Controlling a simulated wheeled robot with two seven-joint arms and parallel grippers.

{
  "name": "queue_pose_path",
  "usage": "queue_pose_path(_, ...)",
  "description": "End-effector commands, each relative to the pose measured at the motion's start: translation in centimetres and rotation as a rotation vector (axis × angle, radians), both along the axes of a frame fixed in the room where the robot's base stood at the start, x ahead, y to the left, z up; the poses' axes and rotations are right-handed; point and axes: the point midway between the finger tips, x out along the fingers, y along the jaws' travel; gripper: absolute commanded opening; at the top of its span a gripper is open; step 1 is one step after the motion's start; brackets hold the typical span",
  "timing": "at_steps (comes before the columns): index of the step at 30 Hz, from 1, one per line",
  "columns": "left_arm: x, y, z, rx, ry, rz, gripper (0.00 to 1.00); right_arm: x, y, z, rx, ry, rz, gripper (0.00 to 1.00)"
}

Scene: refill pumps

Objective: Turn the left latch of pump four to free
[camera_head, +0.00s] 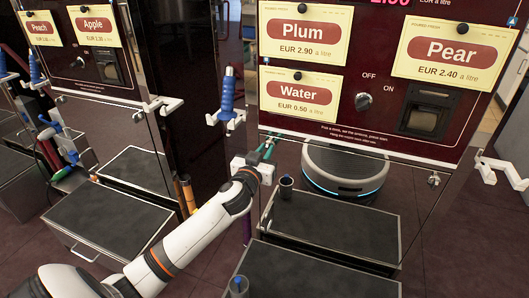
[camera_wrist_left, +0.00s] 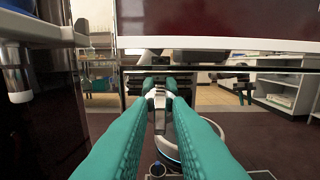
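The dark red pump with the Plum, Water and Pear signs (camera_head: 370,75) stands ahead; no pump number is readable. My left gripper (camera_head: 265,148) is at the lower left of its front panel, with teal fingers pointing at it. In the left wrist view my left gripper (camera_wrist_left: 163,108) has its fingers close together around a small silver latch (camera_wrist_left: 158,97) under the panel's lower edge. The fingers seem to touch it on both sides. The fingers largely hide the latch's angle. The right latch (camera_head: 434,180) shows uncovered. My right gripper is not in view.
A blue nozzle (camera_head: 227,95) hangs in a white holder left of the panel, near my forearm. A dark tray (camera_head: 335,225) with a small cup (camera_head: 286,187) lies below. Another pump with Peach and Apple signs (camera_head: 85,35) stands at the left.

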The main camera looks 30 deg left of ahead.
Motion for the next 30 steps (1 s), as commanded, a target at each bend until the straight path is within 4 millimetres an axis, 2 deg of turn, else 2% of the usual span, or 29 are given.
queue_pose_path(1, 0.0, 0.0, 0.0, 0.000, 0.000, 0.000, 0.09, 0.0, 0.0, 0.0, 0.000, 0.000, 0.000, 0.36)
queue_pose_path(3, 0.0, 0.0, 0.0, 0.000, 0.000, 0.000, 0.00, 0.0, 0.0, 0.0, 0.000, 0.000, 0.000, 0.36)
queue_pose_path(14, 0.0, 0.0, 0.0, 0.031, 0.008, 0.000, 0.00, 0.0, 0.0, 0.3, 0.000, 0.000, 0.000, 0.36)
queue_pose_path(25, 0.0, -0.1, 0.2, 0.260, 0.064, 0.001, 0.00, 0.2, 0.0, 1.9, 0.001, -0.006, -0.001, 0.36)
queue_pose_path(27, 0.0, -0.1, 0.2, 0.325, 0.080, 0.001, 0.00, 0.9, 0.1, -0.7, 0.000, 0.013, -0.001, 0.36)
queue_pose_path(30, 0.0, -0.2, 0.2, 0.418, 0.102, 0.000, 0.00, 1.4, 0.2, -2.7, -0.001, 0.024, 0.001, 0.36)
